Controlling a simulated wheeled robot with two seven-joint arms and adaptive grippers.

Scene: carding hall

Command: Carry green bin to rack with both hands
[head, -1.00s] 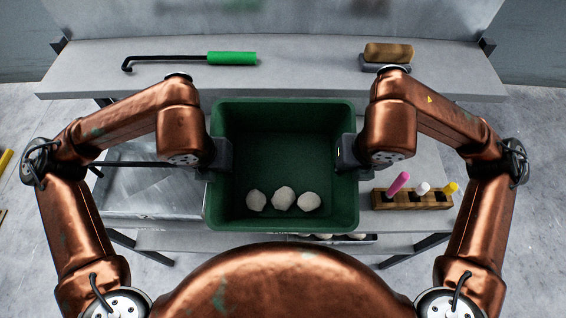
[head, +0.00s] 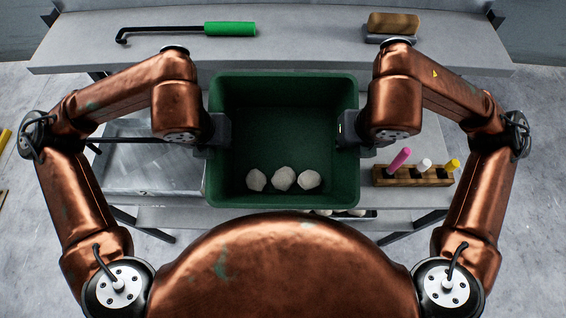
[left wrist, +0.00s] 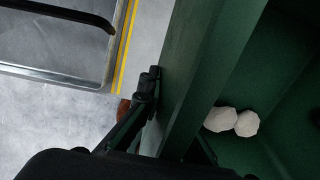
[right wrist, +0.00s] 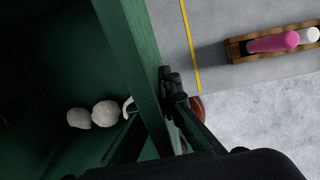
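The green bin (head: 283,204) is in the middle of the head view, with three pale, rough lumps (head: 283,179) on its floor near the front wall. My left gripper (head: 215,135) is shut on its left wall; the left wrist view shows fingers on both sides of that wall (left wrist: 195,70). My right gripper (head: 349,130) is shut on its right wall; the right wrist view shows the same on that wall (right wrist: 130,50). The bin appears level, in front of the grey rack (head: 300,48), and hides part of it. Its underside is hidden, so I cannot tell whether it touches anything.
A green-handled hook tool (head: 230,29) and a brush-like block (head: 394,22) lie on the upper shelf. A metal tray (head: 145,178) is lower left. A wooden holder (head: 412,178) with pink, white and yellow sticks stands lower right. More pale lumps show partly below the bin.

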